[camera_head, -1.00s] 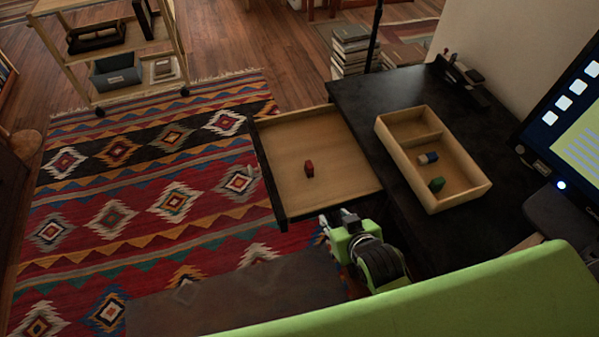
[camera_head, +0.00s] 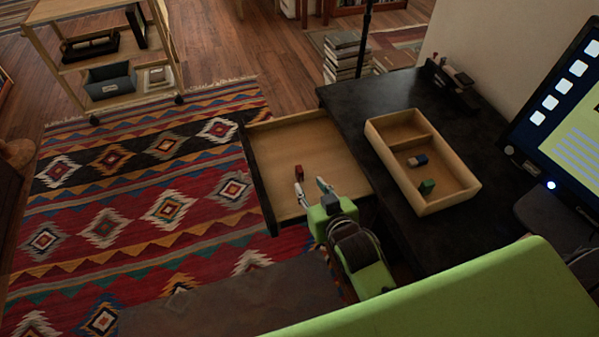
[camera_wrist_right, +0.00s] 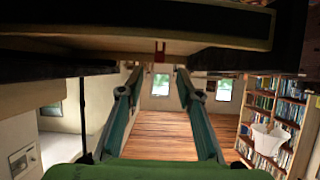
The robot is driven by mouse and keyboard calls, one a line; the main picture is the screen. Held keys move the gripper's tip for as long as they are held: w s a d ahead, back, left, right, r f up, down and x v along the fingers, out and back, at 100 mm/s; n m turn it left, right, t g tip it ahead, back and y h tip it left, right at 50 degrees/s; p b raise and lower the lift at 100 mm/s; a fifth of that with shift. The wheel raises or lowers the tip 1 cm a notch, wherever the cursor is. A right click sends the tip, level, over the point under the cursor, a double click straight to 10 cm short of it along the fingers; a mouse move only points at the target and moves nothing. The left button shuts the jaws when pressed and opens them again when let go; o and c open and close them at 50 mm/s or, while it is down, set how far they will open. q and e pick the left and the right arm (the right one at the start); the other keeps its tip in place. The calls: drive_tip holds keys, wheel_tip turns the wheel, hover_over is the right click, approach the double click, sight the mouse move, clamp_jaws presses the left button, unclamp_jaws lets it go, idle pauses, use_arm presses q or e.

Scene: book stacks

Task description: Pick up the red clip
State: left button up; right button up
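The small red clip (camera_head: 299,172) lies in the open desk drawer (camera_head: 262,148), on its pale wooden bottom. My right gripper (camera_head: 312,188) is open and empty at the drawer's near side, with its two fingers spread and pointing toward the clip. The clip is just beyond the fingertips and not between them. In the right wrist view, the clip (camera_wrist_right: 160,52) appears small near the top middle, above the gap between the open fingers (camera_wrist_right: 159,80). My left gripper is not in view.
A wooden divided tray (camera_head: 470,190) on the black desk (camera_head: 345,95) holds a green block (camera_head: 427,187) and a blue-and-white item (camera_head: 418,160). A monitor (camera_head: 565,120) stands at the right. The drawer's walls surround the clip; the drawer floor around it is clear.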

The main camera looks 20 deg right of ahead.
sight(301, 174)
drive_tip(key=x, duration=1)
drive_tip(key=shift+w, duration=0.3)
drive_tip(key=shift+c, duration=0.5)
drive_tip(key=c, duration=0.8)
